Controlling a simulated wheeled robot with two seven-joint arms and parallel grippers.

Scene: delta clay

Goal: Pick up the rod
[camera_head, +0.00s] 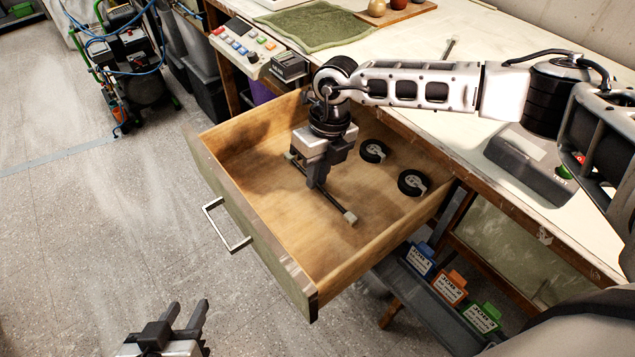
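The rod (335,204) is thin and dark with pale blocky ends. It lies slantwise in the open wooden drawer (238,174), or just above its floor. My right gripper (316,182) points down into the drawer over the rod's middle and hides part of it. Its fingertips are at the rod, but whether they are closed on it cannot be told. My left gripper (186,308) is at the bottom left, outside the drawer, with its two fingers apart and nothing between them.
Two black wheels (411,183) (374,151) lie in the drawer, right of the rod. The drawer walls surround my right gripper. Another thin rod-like piece (449,48) lies on the worktop. A rack of labelled bins (449,287) stands below right.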

